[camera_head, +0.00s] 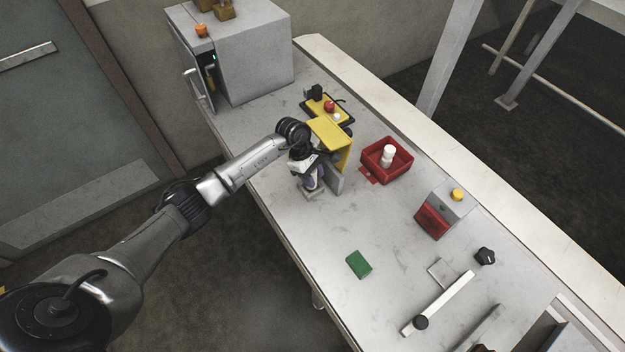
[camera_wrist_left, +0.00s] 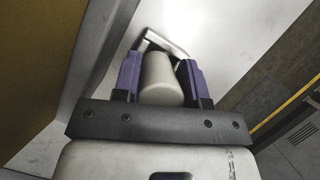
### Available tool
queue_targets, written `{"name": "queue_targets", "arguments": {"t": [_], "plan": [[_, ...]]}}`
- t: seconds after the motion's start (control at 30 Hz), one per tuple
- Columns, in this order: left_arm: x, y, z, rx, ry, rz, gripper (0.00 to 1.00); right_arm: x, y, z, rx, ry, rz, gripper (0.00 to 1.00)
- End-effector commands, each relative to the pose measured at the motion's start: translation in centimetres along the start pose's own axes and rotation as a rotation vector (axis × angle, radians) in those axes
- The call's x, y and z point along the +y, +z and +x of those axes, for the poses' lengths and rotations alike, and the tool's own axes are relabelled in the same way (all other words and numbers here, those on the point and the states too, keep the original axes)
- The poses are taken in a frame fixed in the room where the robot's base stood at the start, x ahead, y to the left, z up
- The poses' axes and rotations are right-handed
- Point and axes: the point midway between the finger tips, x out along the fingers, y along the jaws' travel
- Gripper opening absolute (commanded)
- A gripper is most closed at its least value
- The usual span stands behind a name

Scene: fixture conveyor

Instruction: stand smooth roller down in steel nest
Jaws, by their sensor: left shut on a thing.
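My left gripper (camera_head: 314,184) is low over the table beside a yellow-topped stand. In the left wrist view, its purple fingers (camera_wrist_left: 160,80) are shut on the smooth roller (camera_wrist_left: 159,78), a plain pale cylinder. The roller is mostly hidden by my gripper in the head view. The steel nest (camera_wrist_left: 166,40) shows as a pale angular rim just beyond the roller's far end. Its base plate also shows in the head view (camera_head: 312,195), under my gripper. I cannot tell whether the roller is seated in it. My right gripper is not in view.
The yellow-topped stand (camera_head: 334,138) rises close behind my left gripper. A red bin (camera_head: 402,167) holds a white piece (camera_head: 388,156). A green block (camera_head: 359,264) lies nearer the front edge. A grey cabinet (camera_head: 245,60) stands at the far end. The table between is mostly clear.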

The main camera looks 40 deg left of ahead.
Motion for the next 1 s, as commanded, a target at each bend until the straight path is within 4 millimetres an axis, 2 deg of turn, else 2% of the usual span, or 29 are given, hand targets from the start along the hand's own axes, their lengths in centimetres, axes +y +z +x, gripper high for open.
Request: {"name": "queue_targets", "arguments": {"t": [0.03, 0.17, 0.47, 0.77, 0.8, 0.97, 1.0], "plan": [[-0.1, -0.4, 1.1, -0.002, -0.005, -0.005, 0.14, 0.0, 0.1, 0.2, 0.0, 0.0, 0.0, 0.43], [-0.1, -1.0, 2.4, -0.001, -0.003, -0.003, 0.14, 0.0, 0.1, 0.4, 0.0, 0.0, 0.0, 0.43], [-0.1, -1.1, 2.5, 0.001, -0.001, -0.001, 0.14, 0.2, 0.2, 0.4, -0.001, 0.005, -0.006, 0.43], [-0.1, -1.5, 3.4, 0.002, -0.002, -0.001, 0.14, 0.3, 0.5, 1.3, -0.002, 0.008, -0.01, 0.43], [-0.1, -1.5, 3.2, 0.002, -0.003, -0.002, 0.43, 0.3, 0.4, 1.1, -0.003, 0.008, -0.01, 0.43], [-0.2, -1.5, 3.4, 0.004, -0.004, -0.003, 0.58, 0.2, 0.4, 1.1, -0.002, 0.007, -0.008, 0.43], [-0.2, -1.5, 3.3, 0.004, -0.005, -0.003, 0.58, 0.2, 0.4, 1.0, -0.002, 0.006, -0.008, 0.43]]}}
